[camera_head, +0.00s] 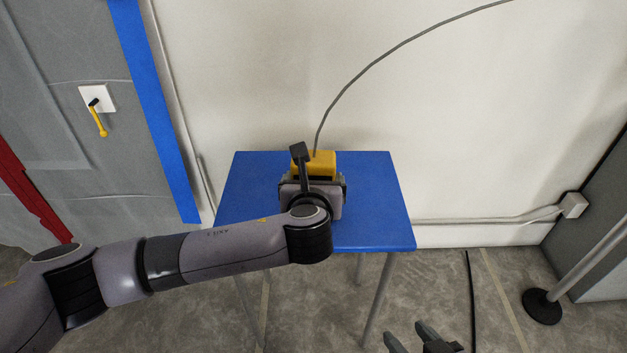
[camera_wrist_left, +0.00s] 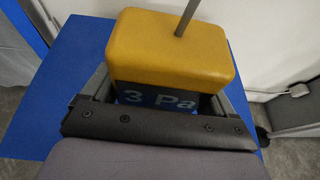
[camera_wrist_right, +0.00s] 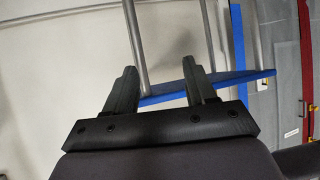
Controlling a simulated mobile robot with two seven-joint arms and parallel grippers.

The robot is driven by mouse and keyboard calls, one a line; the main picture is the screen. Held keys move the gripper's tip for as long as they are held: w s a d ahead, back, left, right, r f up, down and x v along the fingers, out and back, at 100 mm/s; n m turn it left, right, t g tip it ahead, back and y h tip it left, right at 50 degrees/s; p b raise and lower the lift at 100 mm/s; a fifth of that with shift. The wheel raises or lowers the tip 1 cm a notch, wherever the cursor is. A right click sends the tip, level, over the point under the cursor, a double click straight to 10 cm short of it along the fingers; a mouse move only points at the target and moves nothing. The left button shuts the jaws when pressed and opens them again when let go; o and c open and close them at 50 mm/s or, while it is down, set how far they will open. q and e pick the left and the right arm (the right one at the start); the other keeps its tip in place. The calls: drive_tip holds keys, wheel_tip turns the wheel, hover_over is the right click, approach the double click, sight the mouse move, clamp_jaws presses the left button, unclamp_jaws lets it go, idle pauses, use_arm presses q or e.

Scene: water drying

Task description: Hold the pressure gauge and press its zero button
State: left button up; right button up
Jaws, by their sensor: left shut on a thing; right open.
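The pressure gauge (camera_head: 318,161) is a yellow block with a dark lower face and a thin grey rod or cable rising from its top. It stands at the back of the blue table. In the left wrist view the gauge (camera_wrist_left: 172,45) shows "3 Pa" on its dark face. My left gripper (camera_head: 313,176) is shut on the gauge, with a finger at each side. I cannot make out the zero button. My right gripper (camera_head: 425,335) is low in front of the table, apart from the gauge. In the right wrist view the right gripper (camera_wrist_right: 160,85) is open and empty.
The blue table (camera_head: 385,205) stands against a pale wall and is otherwise bare, with free room at its right. A yellow-handled lever (camera_head: 98,120) is on the left wall. A pole with a black base (camera_head: 541,307) stands at the right.

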clamp_jaws()
idle(1.4)
